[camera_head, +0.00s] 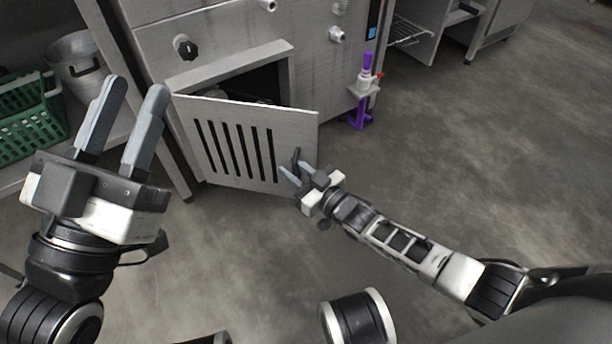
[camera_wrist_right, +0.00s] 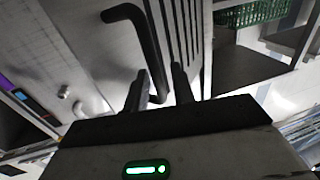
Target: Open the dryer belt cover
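The dryer belt cover (camera_head: 228,143) is a light metal panel with several dark vertical slots. It stands swung out at an angle from the machine front, with a dark opening (camera_head: 262,82) showing behind it. Its black bent handle (camera_head: 296,156) is near the panel's right edge; it also shows in the right wrist view (camera_wrist_right: 137,30). My right gripper (camera_head: 297,172) is at the handle. In the wrist view its fingers (camera_wrist_right: 160,90) are apart, with the handle's lower end between them; contact is unclear. My left gripper (camera_head: 130,95) is open and empty, left of the cover.
The metal machine (camera_head: 225,40) has a black knob (camera_head: 186,46) above the cover. A purple and white fixture (camera_head: 366,85) stands at its right side. A green basket (camera_head: 32,118) and a metal pot (camera_head: 80,62) are at the left. The floor (camera_head: 480,170) at right is clear.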

